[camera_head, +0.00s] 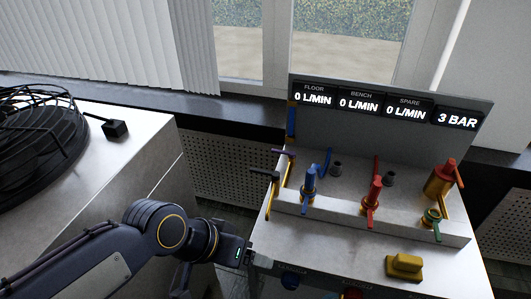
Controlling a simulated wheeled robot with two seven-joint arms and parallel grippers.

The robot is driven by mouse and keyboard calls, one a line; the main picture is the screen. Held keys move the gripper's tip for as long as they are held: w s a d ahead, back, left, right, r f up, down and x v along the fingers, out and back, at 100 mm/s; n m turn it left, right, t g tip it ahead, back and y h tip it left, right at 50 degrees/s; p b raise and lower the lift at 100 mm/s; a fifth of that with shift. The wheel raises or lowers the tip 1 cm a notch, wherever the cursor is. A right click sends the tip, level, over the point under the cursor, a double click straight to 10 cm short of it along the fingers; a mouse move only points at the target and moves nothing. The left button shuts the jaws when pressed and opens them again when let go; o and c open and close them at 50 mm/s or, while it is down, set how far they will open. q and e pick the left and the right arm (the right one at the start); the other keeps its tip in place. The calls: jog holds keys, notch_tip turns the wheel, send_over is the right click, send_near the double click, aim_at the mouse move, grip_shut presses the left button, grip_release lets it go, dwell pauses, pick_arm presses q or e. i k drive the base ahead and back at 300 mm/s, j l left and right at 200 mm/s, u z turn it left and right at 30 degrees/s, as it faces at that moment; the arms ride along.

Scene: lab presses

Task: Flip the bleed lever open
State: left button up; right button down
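A grey valve panel (341,226) stands at the right with several coloured levers, none with a readable bleed label. A blue lever (309,183), a red lever (373,192) and a small green lever (432,217) sit along its front ledge. A red handle (450,165) tops a brass body at the right. My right gripper is not in view.
Displays on the backboard read 0 L/MIN for floor (314,94), bench (360,101) and spare (406,108), and 3 BAR (457,121). A yellow block (404,265) sits at the front right. Windows are behind.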

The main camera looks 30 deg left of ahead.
aim_at(274, 174)
jog(key=j+u, duration=0.1)
jog(key=u, duration=0.9)
jog(key=i+z, duration=0.2)
jog(key=z, duration=0.3)
jog(key=i+j+z, duration=0.15)
jog(key=z, duration=0.3)
jog(key=i, duration=0.05)
